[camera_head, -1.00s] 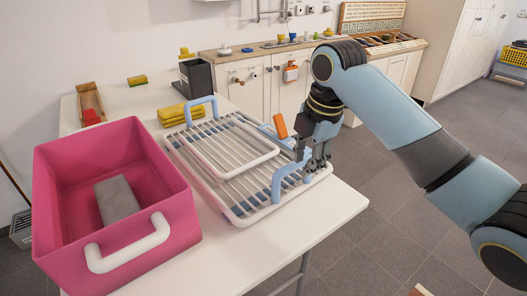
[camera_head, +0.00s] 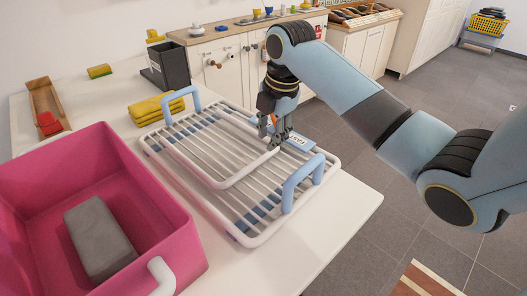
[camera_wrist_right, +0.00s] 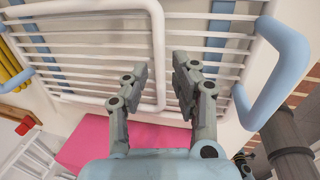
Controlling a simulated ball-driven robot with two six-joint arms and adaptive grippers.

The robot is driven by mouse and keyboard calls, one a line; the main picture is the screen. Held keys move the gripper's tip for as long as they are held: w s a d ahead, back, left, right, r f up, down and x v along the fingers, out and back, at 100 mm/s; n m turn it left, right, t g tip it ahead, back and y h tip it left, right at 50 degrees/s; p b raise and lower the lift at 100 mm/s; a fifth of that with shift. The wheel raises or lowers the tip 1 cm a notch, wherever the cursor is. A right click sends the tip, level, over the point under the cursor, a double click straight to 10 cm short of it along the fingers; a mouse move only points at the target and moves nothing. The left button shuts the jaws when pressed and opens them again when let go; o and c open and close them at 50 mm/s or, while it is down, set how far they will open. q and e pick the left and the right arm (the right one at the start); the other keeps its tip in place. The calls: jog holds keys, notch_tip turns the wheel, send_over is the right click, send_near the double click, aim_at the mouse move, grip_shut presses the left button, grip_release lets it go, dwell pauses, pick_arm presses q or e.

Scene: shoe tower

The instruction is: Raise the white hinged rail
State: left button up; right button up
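The white hinged rail (camera_head: 242,174) lies folded down, nearly flat, over the slats of the white rack (camera_head: 254,239). The rack has a light-blue handle (camera_head: 302,181) at its near end and another (camera_head: 182,101) at its far end. My right gripper (camera_head: 276,143) points down at the rail's right corner. In the right wrist view its two fingers (camera_wrist_right: 161,80) are apart, with the white rail (camera_wrist_right: 158,45) between them and a gap on each side. Contact cannot be told. My left gripper is not in view.
A pink bin (camera_head: 164,215) holding a grey block (camera_head: 99,237) stands left of the rack. Yellow cloths (camera_head: 156,108), a dark container (camera_head: 169,68) and a wooden tray (camera_head: 44,103) are behind. Bare table (camera_head: 345,205) lies at the right edge.

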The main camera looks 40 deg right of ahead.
aim_at(265, 156)
jog(key=f, duration=0.2)
jog(key=w+f, duration=0.1)
jog(key=f, duration=0.2)
jog(key=shift+a+f+b, duration=0.1)
jog(key=shift+b, duration=0.2)
jog(key=shift+w+f, duration=0.2)
jog(key=shift+f, duration=0.55)
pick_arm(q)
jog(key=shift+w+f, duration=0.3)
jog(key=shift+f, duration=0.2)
pick_arm(e)
grip_shut()
